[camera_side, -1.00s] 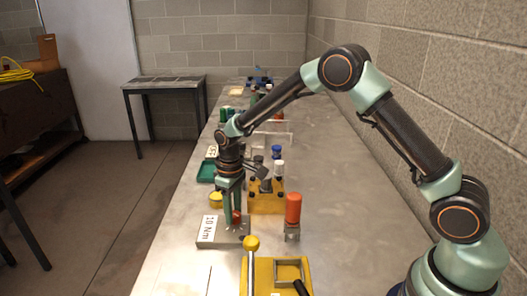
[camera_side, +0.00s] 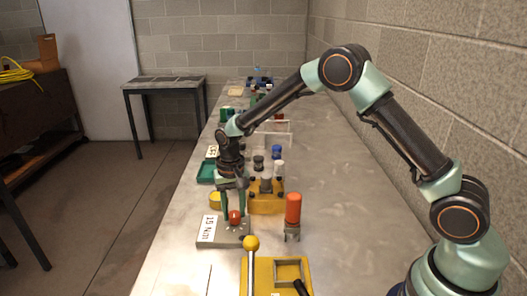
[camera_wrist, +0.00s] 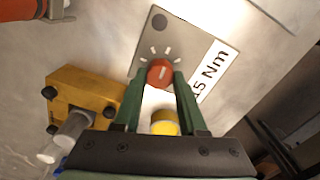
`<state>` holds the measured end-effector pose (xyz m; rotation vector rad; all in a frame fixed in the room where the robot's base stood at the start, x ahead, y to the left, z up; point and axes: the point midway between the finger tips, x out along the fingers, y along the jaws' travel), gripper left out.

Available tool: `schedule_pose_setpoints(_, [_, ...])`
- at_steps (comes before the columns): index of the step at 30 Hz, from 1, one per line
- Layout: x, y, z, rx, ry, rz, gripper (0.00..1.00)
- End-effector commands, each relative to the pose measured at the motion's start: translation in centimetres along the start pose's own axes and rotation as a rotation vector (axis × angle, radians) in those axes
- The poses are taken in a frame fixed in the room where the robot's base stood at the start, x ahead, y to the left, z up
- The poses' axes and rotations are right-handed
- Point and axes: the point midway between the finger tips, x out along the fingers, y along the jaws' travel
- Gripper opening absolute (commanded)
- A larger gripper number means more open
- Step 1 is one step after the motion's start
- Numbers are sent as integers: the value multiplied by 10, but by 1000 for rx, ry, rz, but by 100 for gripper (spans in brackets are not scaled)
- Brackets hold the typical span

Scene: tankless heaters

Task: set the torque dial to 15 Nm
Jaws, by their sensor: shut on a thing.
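The torque dial is a red knob (camera_side: 235,217) on a grey plate (camera_side: 226,241) near the front left of the bench. The knob also shows in the wrist view (camera_wrist: 160,72), with white tick marks fanned around its far side. A white label (camera_side: 208,229) on the plate reads 15 Nm; its text also shows in the wrist view (camera_wrist: 212,74). My gripper (camera_side: 234,212) points down over the plate. Its two green fingers are shut on the red knob, one on each side, as the wrist view shows (camera_wrist: 160,76). The knob's own pointer is not clear.
A yellow block (camera_side: 262,203) with a grey post and black knobs stands just behind the plate. An orange-red cylinder (camera_side: 293,208) stands to the right. A yellow-ball lever (camera_side: 251,243) rises in front, by a yellow fixture (camera_side: 262,272). The bench's right side is clear.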

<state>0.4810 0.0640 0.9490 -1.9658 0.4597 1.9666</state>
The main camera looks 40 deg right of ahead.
Motion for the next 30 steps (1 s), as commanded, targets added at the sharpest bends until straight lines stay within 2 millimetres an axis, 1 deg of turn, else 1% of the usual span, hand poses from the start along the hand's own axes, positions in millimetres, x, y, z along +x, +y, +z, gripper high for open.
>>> schedule_pose_setpoints(1, [-3,0,0,17,1,-1,0])
schedule_pose_setpoints(6, [-3,0,0,53,1,-1,0])
schedule_pose_setpoints(20, [-3,0,-1,65,1,-1,0])
schedule_pose_setpoints(21, [-3,0,-1,65,2,-1,49])
schedule_pose_setpoints(23, [-3,0,-1,65,2,-1,71])
schedule_pose_setpoints(30, [-1,0,0,64,1,0,71])
